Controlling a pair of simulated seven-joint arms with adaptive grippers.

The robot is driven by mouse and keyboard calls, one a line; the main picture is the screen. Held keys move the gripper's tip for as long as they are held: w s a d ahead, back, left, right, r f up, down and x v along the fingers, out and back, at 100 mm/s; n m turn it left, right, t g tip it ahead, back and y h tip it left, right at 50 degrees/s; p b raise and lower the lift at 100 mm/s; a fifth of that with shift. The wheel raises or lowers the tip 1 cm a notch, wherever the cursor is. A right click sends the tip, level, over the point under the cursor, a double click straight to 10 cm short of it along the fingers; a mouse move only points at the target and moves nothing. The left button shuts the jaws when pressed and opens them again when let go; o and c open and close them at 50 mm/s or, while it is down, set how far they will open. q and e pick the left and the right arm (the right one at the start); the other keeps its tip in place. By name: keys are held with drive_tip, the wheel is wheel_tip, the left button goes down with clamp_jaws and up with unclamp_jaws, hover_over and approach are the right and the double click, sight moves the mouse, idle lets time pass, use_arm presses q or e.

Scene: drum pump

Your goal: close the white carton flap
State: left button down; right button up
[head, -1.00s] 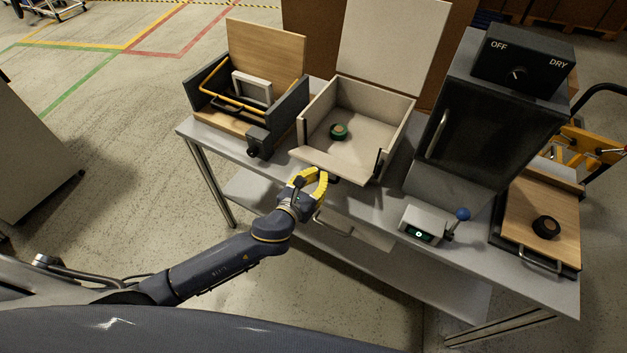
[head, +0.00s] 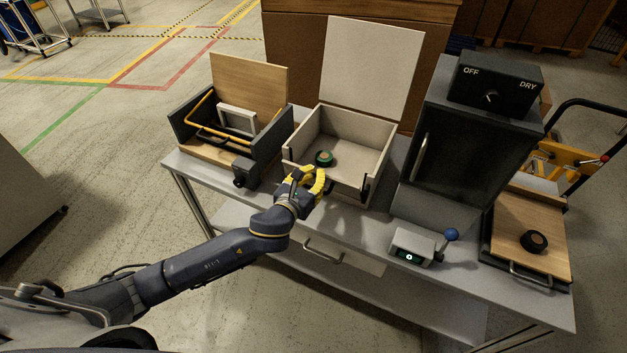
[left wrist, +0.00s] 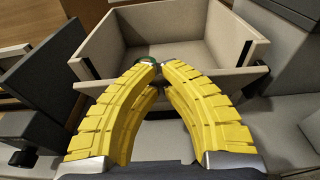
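The white carton (head: 378,155) is an open box on the table. Its large white flap (head: 372,65) stands upright at the back. A low front panel (left wrist: 205,84) shows in the left wrist view and seems to lean outward. A green and black round puck (head: 323,158) lies inside the carton; in the left wrist view it is partly hidden behind my fingertips. My left gripper (head: 312,178) is at the carton's front edge, its yellow fingertips (left wrist: 155,67) close together in front of the puck, holding nothing visible. I cannot tell whether they touch the panel. My right gripper is out of view.
A wooden-lidded box (head: 250,85) with a yellow bar stands left of the carton. A dark cabinet (head: 455,150) stands right of it, with a blue-knobbed lever device (head: 412,245) in front. A wooden board (head: 530,215) with a black puck (head: 533,241) is at the far right.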

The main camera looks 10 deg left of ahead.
use_arm(q)
drive_tip(key=shift+w+d+r, duration=0.15)
drive_tip(key=shift+w+r, duration=0.1)
drive_tip(key=shift+w, duration=0.35)
drive_tip(key=shift+w+d+r, duration=0.1)
drive_tip(key=shift+w+r, duration=0.15)
drive_tip(key=shift+w, duration=0.35)
idle(3.5)
idle(0.4)
